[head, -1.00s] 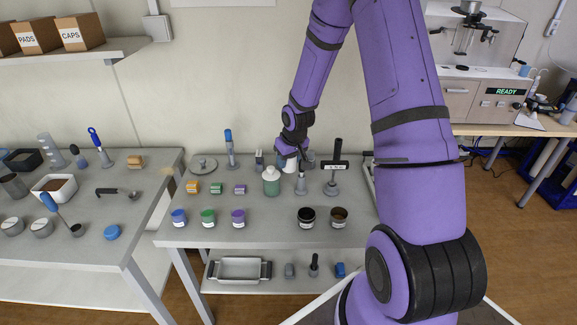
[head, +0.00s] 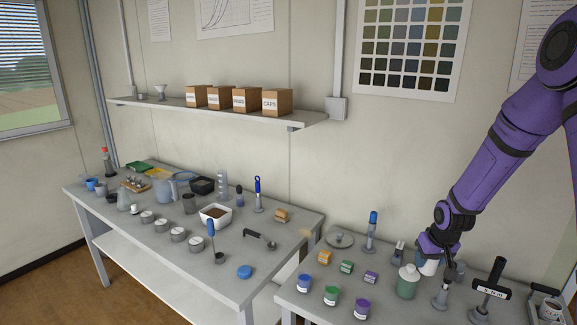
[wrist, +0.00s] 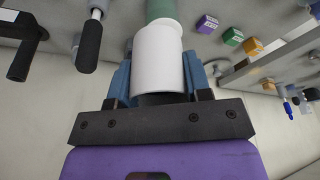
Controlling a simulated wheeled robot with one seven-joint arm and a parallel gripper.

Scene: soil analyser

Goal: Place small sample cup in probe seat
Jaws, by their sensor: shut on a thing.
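My gripper (head: 432,258) is over the back of the right-hand table. In the wrist view its blue fingers stand on both sides of a plain white cup (wrist: 158,62), and it is shut on it. In the head view only a small part of the white cup (head: 428,268) shows below my gripper. A green jar (head: 407,283) stands just beside it, and its green body (wrist: 160,9) shows past the cup in the wrist view. The analyser and its probe seat are not in view now.
A grey stand (head: 442,292) and a black-handled tamper-like tool (head: 490,280) stand close to my gripper on the right. Small coloured blocks and several labelled jars sit to the left. The left table (head: 285,256) is crowded. Boxes (head: 277,103) stand on a wall shelf.

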